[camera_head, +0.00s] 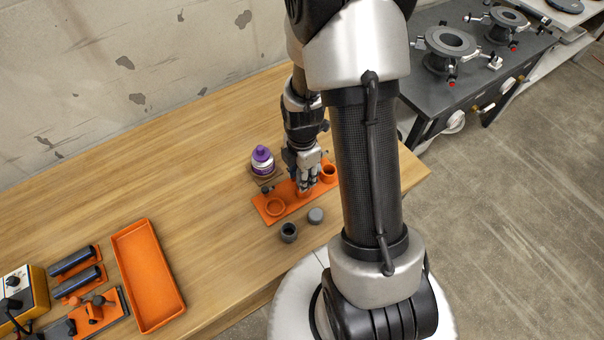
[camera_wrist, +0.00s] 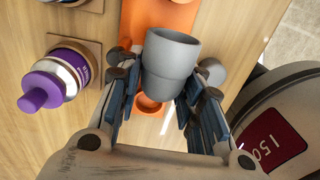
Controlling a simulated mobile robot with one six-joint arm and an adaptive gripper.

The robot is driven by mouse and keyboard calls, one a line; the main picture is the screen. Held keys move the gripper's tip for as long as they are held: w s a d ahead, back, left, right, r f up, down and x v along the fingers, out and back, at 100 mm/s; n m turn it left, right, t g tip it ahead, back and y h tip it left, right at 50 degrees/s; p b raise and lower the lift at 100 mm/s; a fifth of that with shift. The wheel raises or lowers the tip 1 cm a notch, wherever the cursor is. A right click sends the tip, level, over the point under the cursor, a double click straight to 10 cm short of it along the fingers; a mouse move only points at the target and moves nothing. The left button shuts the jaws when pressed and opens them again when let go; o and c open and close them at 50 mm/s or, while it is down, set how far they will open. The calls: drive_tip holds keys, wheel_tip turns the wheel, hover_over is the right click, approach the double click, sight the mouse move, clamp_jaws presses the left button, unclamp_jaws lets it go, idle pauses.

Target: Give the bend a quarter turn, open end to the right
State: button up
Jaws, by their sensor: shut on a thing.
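The bend (camera_wrist: 171,62) is a plain grey pipe piece in the wrist view, with a wider collar towards the top of the picture and a narrower part below. My gripper (camera_wrist: 158,88) is shut on it, with a blue-padded finger on either side. In the head view my gripper (camera_head: 306,184) is over the middle of an orange holder (camera_head: 290,202); the bend is mostly hidden there by the fingers. I cannot tell whether the bend touches the holder, or see its opening clearly.
A purple-capped bottle (camera_head: 262,160) stands close behind the holder. Two grey fittings, one hollow (camera_head: 288,232) and one with a closed top (camera_head: 316,215), stand in front. An orange tray (camera_head: 148,275) lies left; the wood between is clear.

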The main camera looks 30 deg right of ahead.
drive_tip(key=shift+w, duration=0.15)
drive_tip(key=o, duration=1.1)
drive_tip(key=shift+o, duration=0.2)
drive_tip(key=shift+o, duration=0.6)
drive_tip(key=shift+r+p, duration=2.95)
drive_tip(key=shift+r, duration=0.75)
